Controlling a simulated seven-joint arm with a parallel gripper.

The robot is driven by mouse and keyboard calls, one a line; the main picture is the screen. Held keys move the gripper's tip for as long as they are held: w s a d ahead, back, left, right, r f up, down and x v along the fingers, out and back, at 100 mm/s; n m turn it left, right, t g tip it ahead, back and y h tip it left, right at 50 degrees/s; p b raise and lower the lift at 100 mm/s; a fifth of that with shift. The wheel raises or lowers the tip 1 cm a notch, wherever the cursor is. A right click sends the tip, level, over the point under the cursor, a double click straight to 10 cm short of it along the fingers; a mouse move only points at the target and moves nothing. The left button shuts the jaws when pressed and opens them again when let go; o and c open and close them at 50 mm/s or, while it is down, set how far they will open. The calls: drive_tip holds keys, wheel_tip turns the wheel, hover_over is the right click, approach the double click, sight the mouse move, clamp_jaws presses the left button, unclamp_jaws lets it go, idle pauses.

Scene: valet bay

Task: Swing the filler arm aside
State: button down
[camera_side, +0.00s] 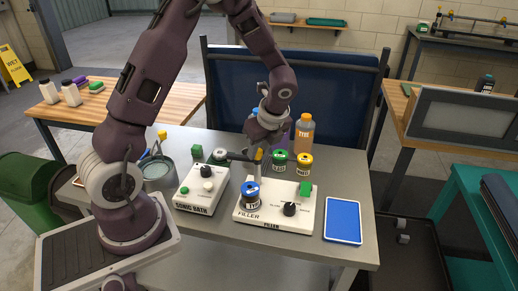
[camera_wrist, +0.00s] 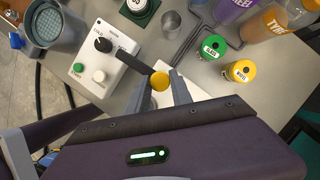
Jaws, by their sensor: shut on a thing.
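The filler unit (camera_side: 279,215) is a white panel on the grey table, labelled FILLER, with a black dial (camera_side: 290,209) and a green block (camera_side: 305,188). A blue-lidded jar (camera_side: 251,194) stands on its left part. The filler arm shows as a dark bar (camera_wrist: 134,63) with a yellow knob (camera_wrist: 160,81) at its end. My gripper (camera_side: 258,157) is above the rear left of the filler unit. In the wrist view its fingers stand on both sides of the yellow knob, shut on it. The wrist housing hides most of the filler unit there.
The sonic bath panel (camera_side: 201,187) sits left of the filler. Green-lidded (camera_side: 279,159) and yellow-lidded (camera_side: 303,163) jars and an orange bottle (camera_side: 304,134) stand behind. A blue tray (camera_side: 343,227) lies at right. A grey pot (camera_side: 158,174) is far left.

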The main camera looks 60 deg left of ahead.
drive_tip(key=shift+m, duration=0.3)
drive_tip(key=c, duration=1.1)
unclamp_jaws()
drive_tip(key=shift+c, duration=0.2)
drive_tip(key=v, duration=0.7)
drive_tip(key=shift+s+r, duration=0.1)
drive_tip(key=s+d+r+n+t+h, duration=0.2)
drive_tip(key=s+d+r+n, duration=0.4)
drive_tip(key=s+n, duration=0.3)
drive_tip(key=s+d+r+n+t+h, duration=0.2)
drive_tip(key=s+d+r+n, duration=0.4)
drive_tip(key=s+n, duration=0.3)
drive_tip(key=shift+s+d+r+t+h, duration=0.35)
drive_tip(key=shift+s+t, duration=0.55)
drive_tip(key=shift+s, duration=0.25)
